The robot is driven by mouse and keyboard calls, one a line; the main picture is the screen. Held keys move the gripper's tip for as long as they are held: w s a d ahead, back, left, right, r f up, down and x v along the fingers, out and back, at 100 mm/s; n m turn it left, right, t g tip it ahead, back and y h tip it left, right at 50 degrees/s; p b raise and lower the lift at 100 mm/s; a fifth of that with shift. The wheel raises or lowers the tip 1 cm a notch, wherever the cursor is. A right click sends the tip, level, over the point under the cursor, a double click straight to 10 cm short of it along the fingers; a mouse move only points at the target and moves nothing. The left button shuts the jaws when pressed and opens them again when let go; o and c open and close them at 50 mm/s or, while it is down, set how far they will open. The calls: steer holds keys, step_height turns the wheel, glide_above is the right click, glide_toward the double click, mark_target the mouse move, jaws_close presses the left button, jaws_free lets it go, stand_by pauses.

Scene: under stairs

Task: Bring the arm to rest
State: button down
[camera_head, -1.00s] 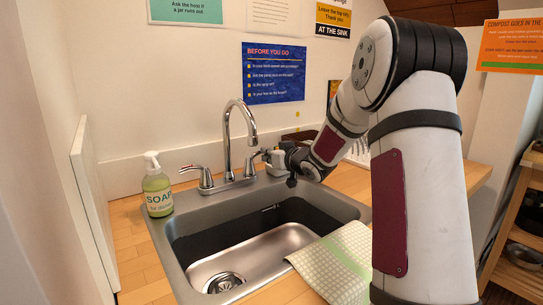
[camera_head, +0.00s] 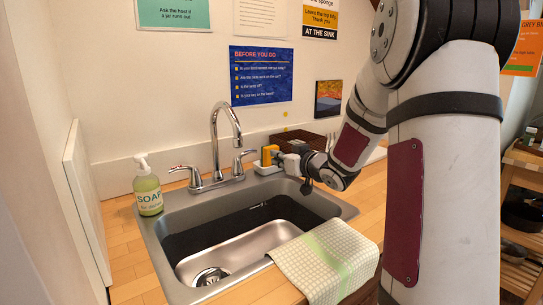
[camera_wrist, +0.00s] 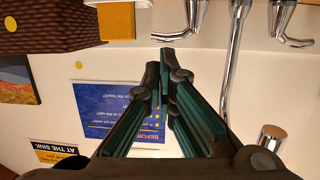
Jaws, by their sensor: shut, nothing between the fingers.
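My gripper (camera_head: 281,160) is behind the sink's back right corner, to the right of the faucet (camera_head: 222,140). In the wrist view my gripper (camera_wrist: 161,55) has its two dark green fingers closed together with nothing between them. My arm reaches in from the right of the head view, bent down toward the counter. A yellow sponge (camera_head: 269,154) in a white holder (camera_head: 262,170) shows just left of the fingertips. In the wrist view the sponge (camera_wrist: 116,22) is apart from the fingers.
The metal sink (camera_head: 240,245) fills the counter's middle. A soap bottle (camera_head: 148,187) stands at its left, and a checked cloth (camera_head: 318,262) hangs over its front right. A dark woven basket (camera_head: 297,143) is behind my gripper. A shelf (camera_head: 522,205) stands at the right.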

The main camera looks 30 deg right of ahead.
steer(key=shift+s, duration=0.35)
steer(key=shift+a+r, duration=0.1)
steer(key=s+a+f+g, duration=0.1)
steer(key=s+a+g, duration=0.4)
steer(key=s+a, duration=0.65)
steer(key=s+a+f+g, duration=0.1)
steer(key=s+a+g, duration=0.4)
steer(key=s, duration=1.1)
steer(key=s+a+g, duration=0.4)
steer(key=s+a, duration=0.6)
steer(key=s, duration=0.4)
step_height(320, 180, up, 14)
steer(key=t+p, duration=0.2)
steer(key=p, duration=1.1)
steer(key=shift+d+y, duration=0.3)
steer(key=shift+d, duration=0.15)
steer(key=shift+f, duration=0.1)
